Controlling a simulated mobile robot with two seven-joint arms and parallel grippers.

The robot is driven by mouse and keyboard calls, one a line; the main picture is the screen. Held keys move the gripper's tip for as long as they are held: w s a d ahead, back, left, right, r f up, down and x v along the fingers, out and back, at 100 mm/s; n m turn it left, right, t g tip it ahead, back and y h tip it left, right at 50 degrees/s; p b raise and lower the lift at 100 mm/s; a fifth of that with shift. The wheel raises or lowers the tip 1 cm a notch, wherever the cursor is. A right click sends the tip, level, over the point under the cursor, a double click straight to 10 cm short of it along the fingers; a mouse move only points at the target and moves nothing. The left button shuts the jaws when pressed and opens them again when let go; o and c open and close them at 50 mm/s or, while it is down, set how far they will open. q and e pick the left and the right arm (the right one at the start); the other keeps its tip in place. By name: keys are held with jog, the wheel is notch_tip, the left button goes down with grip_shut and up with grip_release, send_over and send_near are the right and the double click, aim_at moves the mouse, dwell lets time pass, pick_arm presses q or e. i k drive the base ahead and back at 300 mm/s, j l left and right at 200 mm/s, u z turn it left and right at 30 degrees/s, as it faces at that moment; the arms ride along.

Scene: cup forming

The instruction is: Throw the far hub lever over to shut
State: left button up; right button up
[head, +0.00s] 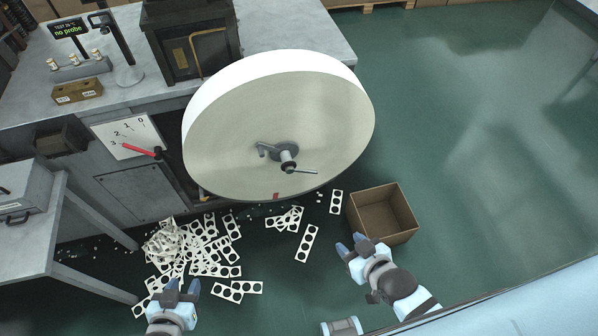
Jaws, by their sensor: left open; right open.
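A large white reel (230,130) stands at the machine, its round face toward me. At its middle is a grey hub (287,152). A short dark grey lever (264,149) points left from the hub, and a thin light rod (305,171) points right. I cannot tell which is the far hub lever, nor whether it is open or shut. My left gripper (183,287) is open and empty, low over the floor by the scrap strips. My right gripper (350,244) is open and empty, beside the box and below right of the hub. Both are apart from the hub.
A cardboard box (381,212) stands on the floor right of the reel. Punched white strips (205,252) lie heaped below the reel. A red lever (139,149) sits at a numbered plate (122,135) on the machine's front. A grey table (75,235) stands left. Green floor at right is clear.

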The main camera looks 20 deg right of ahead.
aim_at(290, 169)
jog(key=l+u, duration=0.4)
jog(key=l, duration=0.3)
jog(key=l+u, duration=0.35)
jog(key=l, duration=0.3)
jog(key=k+l+u, duration=0.15)
jog(key=l+u, duration=0.25)
jog(key=l, duration=0.25)
